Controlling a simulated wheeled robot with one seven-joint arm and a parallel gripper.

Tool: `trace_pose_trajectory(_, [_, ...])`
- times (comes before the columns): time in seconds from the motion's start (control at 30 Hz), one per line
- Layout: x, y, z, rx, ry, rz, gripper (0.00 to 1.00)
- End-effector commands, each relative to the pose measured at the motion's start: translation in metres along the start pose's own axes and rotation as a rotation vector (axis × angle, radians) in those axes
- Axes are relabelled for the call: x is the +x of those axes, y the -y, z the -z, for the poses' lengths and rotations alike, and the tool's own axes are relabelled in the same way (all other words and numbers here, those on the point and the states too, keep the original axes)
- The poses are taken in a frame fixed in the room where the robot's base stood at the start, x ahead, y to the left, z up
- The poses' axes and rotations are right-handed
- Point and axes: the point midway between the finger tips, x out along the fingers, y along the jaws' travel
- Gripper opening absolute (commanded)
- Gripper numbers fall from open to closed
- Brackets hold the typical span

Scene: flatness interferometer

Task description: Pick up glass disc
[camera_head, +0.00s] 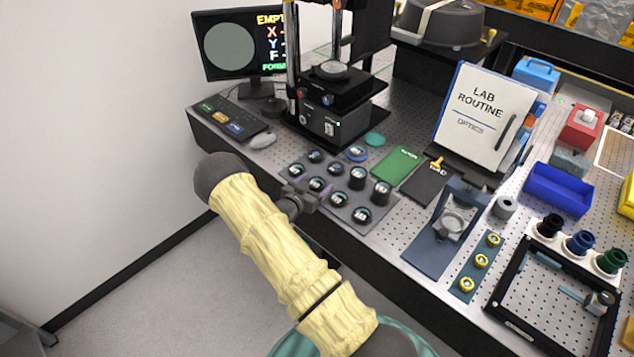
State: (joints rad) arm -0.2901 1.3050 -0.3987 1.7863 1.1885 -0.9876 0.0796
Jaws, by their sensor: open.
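Several small round pieces with dark rims and pale glassy tops sit on a grey tray (335,200) near the bench's front edge. One of them is a low disc (364,214) at the tray's front right; some others stand taller. A blue-rimmed disc (357,153) lies at the tray's back edge. I cannot tell which piece is the glass disc. My gripper (312,194) is open, at the tray's front left, over or beside the pieces there. My wrist and gripper partly hide the tray's front edge; no piece shows clearly between the fingers.
The black interferometer (335,118) stands behind the tray, with a round pale piece on its stage. A blue-grey stand (432,248) and black frame (520,330) are at right.

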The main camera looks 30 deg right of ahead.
Motion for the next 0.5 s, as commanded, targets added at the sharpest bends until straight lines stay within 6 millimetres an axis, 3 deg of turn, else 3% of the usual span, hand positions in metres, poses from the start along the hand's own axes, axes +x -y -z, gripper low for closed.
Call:
trace_pose_trajectory(0.37, [-0.0004, -0.0001, -0.0003, 0.0, 0.0, 0.0, 0.76])
trace_pose_trajectory(0.5, [-0.0004, -0.0001, -0.0003, 0.0, 0.0, 0.0, 0.52])
